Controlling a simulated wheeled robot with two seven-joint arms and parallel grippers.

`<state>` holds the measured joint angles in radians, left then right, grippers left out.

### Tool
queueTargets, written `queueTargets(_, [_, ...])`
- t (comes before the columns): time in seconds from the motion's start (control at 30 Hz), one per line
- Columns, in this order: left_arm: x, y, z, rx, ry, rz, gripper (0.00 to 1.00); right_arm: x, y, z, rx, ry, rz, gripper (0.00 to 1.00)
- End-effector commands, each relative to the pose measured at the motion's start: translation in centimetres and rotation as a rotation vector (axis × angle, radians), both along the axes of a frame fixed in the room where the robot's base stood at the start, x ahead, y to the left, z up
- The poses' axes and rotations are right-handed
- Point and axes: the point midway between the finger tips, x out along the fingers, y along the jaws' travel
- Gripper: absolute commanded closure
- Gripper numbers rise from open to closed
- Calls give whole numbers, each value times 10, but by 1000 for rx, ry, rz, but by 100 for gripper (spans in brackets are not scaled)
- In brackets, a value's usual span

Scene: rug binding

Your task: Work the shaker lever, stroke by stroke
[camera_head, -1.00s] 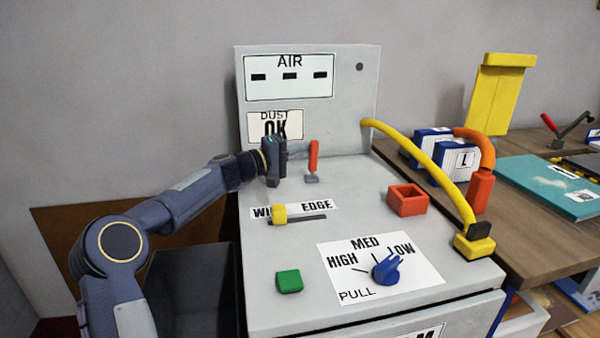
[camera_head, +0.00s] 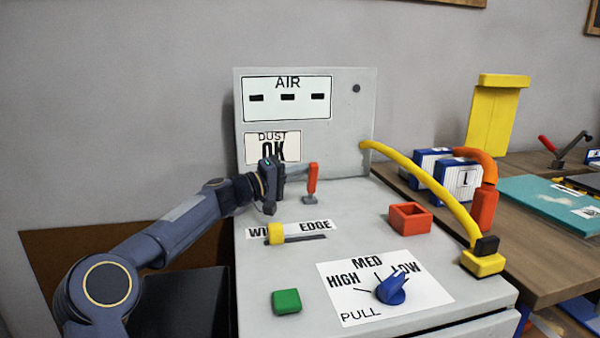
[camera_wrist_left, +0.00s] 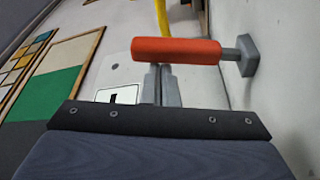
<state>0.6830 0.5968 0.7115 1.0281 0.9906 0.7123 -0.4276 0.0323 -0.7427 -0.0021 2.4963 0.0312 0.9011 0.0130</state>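The shaker lever, a red handle (camera_head: 312,179) on a grey stem and base, stands nearly upright on the machine's top, left of centre. My left gripper (camera_head: 303,171) reaches in from the left with its fingers beside the handle. In the left wrist view, the red handle (camera_wrist_left: 176,51) lies across the tips of my left gripper (camera_wrist_left: 158,70). The fingers are close together, and the handle is not between them. The handle hides the tips, so I cannot tell whether they touch it. My right gripper is not in view.
The grey machine top also carries a yellow slider (camera_head: 276,234), a green button (camera_head: 286,301), a blue knob (camera_head: 391,289) and a red open box (camera_head: 409,218). A yellow hose (camera_head: 430,182) arches along the right side. A wooden bench (camera_head: 520,235) stands to the right.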

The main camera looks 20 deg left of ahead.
Motion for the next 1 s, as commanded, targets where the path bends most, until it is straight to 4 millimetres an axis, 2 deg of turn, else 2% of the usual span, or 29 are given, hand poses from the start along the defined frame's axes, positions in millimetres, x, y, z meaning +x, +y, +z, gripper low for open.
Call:
queueTargets(0.3, [-41, 28, -8, 4, 3, -1, 100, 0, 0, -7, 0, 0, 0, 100])
queueTargets(0.5, [-59, 41, -10, 3, 2, -2, 100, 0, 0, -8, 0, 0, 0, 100])
queueTargets(1.0, [-62, 43, -10, 2, 0, 0, 100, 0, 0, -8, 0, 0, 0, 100])
